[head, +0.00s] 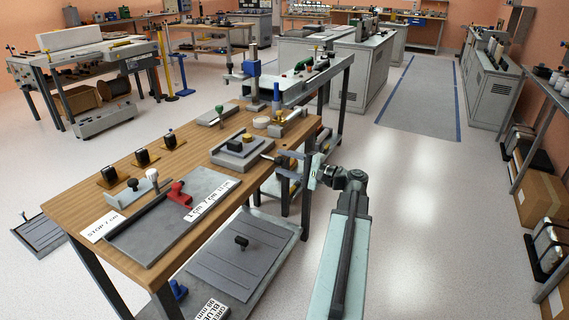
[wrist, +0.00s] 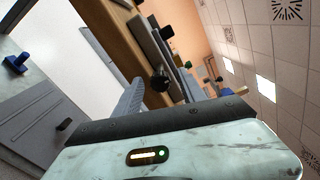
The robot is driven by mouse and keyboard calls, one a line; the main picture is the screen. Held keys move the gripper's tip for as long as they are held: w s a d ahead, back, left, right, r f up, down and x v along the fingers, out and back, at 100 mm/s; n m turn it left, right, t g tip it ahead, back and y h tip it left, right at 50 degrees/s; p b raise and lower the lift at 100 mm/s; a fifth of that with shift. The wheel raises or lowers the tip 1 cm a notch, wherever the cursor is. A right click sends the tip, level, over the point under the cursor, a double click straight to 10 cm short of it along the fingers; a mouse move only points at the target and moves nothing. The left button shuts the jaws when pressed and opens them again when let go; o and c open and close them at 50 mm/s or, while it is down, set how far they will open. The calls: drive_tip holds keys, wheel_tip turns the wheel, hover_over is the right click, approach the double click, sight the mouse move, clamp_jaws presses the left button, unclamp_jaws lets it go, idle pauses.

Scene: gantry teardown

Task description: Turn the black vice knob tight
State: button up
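The grey vice (head: 226,158) sits on the wooden bench near its right edge, with a yellow block (head: 247,139) on top. In the wrist view a round black knob (wrist: 160,81) stands out from the side of a grey body beyond my fingers. In the head view I cannot clearly make out this knob, as my fingers are in front of that area. My gripper (head: 277,166) is at the right edge of the bench, beside the vice. Its fingers are spread apart, and I see nothing between them. In the wrist view one grey finger (wrist: 129,98) points toward the bench, left of the knob and apart from it.
A grey tray (head: 160,228) with a red clamp (head: 179,193) and lever knobs lies on the near bench. Three black pieces (head: 142,157) stand along the far left edge. A lower shelf (head: 262,232) is below the bench. The floor to the right is clear.

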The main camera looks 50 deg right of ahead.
drive_tip(key=v, duration=0.7)
drive_tip(key=shift+s, duration=0.4)
